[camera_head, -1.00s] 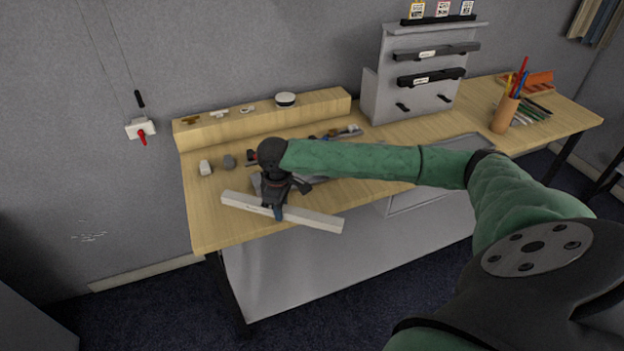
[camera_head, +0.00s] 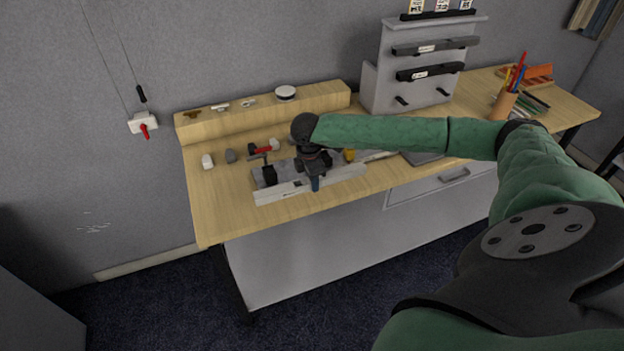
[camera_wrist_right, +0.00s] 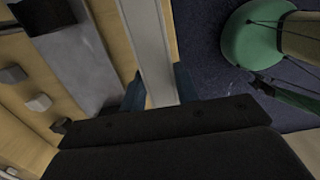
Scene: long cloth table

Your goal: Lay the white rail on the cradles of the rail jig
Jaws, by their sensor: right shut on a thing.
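The white rail (camera_head: 276,194) is a long straight bar near the table's front edge. It also shows in the right wrist view (camera_wrist_right: 148,40). My right gripper (camera_head: 315,184) is shut on it near its middle, with a blue finger on each side in the wrist view (camera_wrist_right: 160,88). The rail jig (camera_head: 289,170) is a grey base with a black cradle (camera_head: 269,175) at its left end. The rail is in front of the jig and roughly along it, not on the cradles. My arm hides part of the jig. My left gripper is out of view.
Small grey and white blocks (camera_head: 230,156) and a red-handled thing (camera_head: 262,150) lie behind and left of the jig. A wooden ledge (camera_head: 240,118) runs along the back. A grey rack (camera_head: 415,75) and a pencil cup (camera_head: 503,104) stand to the right.

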